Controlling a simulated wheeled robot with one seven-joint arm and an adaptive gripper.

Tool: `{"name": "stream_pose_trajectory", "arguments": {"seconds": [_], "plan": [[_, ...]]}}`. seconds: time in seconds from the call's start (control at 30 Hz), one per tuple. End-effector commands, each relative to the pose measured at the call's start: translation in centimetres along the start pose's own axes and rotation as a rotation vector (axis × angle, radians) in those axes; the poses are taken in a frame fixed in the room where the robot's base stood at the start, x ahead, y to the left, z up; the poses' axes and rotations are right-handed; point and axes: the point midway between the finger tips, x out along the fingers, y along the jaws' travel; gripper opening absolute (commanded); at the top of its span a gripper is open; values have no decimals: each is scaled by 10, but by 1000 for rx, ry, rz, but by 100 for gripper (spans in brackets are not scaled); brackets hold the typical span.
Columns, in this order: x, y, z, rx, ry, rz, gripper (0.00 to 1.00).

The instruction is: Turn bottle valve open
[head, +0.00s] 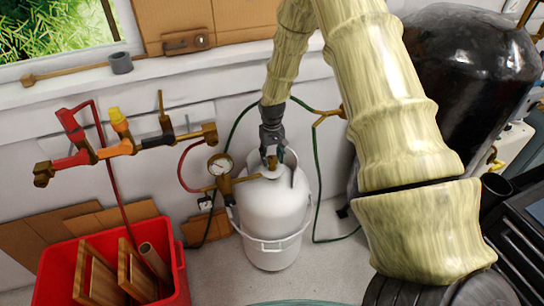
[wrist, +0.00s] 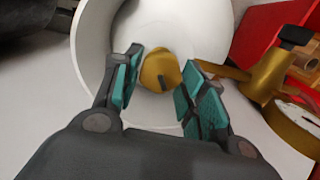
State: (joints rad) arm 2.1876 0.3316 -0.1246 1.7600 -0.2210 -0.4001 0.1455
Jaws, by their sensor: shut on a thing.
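The white gas bottle (head: 272,212) stands on the floor below the wall, with a brass valve (head: 272,163) on top. My gripper (head: 270,152) points down at the valve from above and partly hides it. In the wrist view, the round brass valve knob (wrist: 160,71) lies between the teal-padded fingers of my gripper (wrist: 160,85), which are shut on it. The white collar of the bottle (wrist: 90,50) curves around the knob and fingers. A brass regulator with a round gauge (head: 221,166) is attached beside the valve on the left.
A red crate (head: 180,262) with wooden pieces stands at the lower left. A wall-mounted pipe manifold (head: 125,147) is above it. Green hoses (head: 316,190) run behind the bottle. A black tank (head: 470,60) stands at the right. The regulator body (wrist: 265,82) is close to the right finger.

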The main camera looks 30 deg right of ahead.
Motion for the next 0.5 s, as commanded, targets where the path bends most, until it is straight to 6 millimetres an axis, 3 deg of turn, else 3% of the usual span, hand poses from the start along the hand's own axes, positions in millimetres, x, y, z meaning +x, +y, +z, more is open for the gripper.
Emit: {"name": "stream_pose_trajectory", "arguments": {"seconds": [0.03,0.13,0.5], "plan": [[0,0,0,0,0,0,47],[0,0,0,0,0,0,63],[-2,0,0,1,0,0,63]]}}
